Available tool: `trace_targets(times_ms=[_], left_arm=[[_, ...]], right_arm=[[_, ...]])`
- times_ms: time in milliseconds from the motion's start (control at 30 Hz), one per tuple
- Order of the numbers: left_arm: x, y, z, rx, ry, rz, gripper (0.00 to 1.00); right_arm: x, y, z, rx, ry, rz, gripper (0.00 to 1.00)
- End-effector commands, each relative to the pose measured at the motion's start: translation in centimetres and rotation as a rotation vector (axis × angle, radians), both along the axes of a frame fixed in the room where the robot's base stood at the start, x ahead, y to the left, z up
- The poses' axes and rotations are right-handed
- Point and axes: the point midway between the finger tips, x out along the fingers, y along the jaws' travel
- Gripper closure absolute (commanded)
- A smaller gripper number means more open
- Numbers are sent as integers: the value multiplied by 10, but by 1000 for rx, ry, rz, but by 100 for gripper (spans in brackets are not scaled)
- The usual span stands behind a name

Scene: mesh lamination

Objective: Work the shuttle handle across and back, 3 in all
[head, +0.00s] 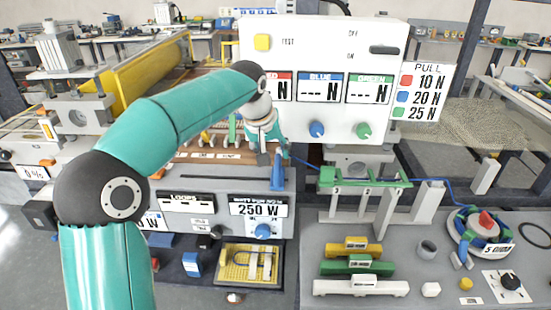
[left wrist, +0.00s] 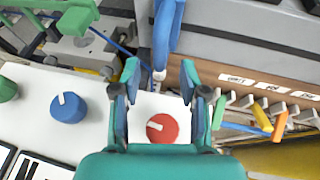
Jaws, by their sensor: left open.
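The shuttle handle, seemingly the blue upright piece (head: 277,178), stands at the right end of a dark slot on top of the grey cabinet. It also shows at the top of the left wrist view (left wrist: 167,32), beyond the fingertips. My left gripper (head: 273,155) is just above and behind the handle in the head view. In the left wrist view its two fingers (left wrist: 160,78) are spread apart with nothing gripped between them. Whether a fingertip touches the handle cannot be told. My right gripper is not in view.
A white panel (head: 290,33) with displays and knobs stands behind the gripper. A green bracket (head: 365,178) with a blue line is to the right. Coloured blocks (head: 360,287) and a reel (head: 480,228) sit on the right bench. A yellow roller (head: 150,75) lies at back left.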

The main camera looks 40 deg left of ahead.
Motion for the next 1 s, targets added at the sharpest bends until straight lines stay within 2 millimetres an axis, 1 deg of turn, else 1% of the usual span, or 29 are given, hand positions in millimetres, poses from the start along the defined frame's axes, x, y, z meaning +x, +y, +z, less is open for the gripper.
trace_targets(times_ms=[33, 100, 233, 367, 600, 667, 700, 867, 900, 1000], left_arm=[[3, 1, -9, -1, 4, 0, 57], [7, 1, -17, 0, 4, 1, 57], [12, 2, -27, 0, 3, 1, 57], [14, 2, -31, 0, 0, 1, 57], [14, 2, -31, 0, 0, 1, 57], [14, 2, -31, 0, 0, 1, 65], [14, 2, -31, 0, 0, 1, 72], [14, 2, -31, 1, 1, 0, 98], [14, 2, -31, 1, 1, 0, 100], [14, 2, -31, 1, 1, 0, 100]], right_arm=[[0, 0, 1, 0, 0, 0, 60], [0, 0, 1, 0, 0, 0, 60], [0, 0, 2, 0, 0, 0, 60], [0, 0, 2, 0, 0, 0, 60], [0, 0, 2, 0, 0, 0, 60], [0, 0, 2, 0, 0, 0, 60], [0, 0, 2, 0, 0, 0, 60], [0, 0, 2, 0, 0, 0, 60], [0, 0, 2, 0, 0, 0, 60], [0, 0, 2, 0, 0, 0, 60]])
